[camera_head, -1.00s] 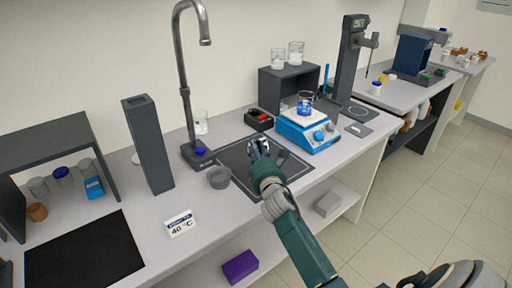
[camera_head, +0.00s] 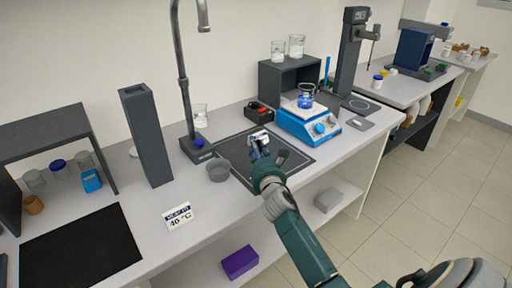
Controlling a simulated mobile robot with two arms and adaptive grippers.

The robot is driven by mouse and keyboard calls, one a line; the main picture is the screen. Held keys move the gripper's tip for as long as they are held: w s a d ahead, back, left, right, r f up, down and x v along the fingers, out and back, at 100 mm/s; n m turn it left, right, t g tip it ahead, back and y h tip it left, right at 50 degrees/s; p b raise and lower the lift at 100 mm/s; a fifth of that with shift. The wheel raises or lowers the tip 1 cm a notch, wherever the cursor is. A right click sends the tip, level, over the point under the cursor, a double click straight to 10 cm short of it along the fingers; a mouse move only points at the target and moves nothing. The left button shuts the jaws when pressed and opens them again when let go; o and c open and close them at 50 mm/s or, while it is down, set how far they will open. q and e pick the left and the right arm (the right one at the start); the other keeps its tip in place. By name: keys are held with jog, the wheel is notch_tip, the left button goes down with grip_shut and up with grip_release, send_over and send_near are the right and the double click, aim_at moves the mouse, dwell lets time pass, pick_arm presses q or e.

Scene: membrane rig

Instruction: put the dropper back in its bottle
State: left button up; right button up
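I cannot make out the dropper or its bottle for certain. My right gripper (camera_head: 260,145) is over the dark mat (camera_head: 292,158) on the bench, in front of the small black and red box (camera_head: 258,112). A small pale thing (camera_head: 259,136) shows at its fingertips. It is too small to tell what it is, or whether the fingers are shut on it. The gripper and wrist hide part of the mat. My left gripper is not in view.
A grey cup (camera_head: 219,171) stands left of the mat, below the tap (camera_head: 187,105).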

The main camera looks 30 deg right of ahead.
jog(key=shift+f, duration=0.2)
jog(key=o, duration=0.7)
jog(key=shift+c, duration=0.2)
jog(key=v, duration=1.2)
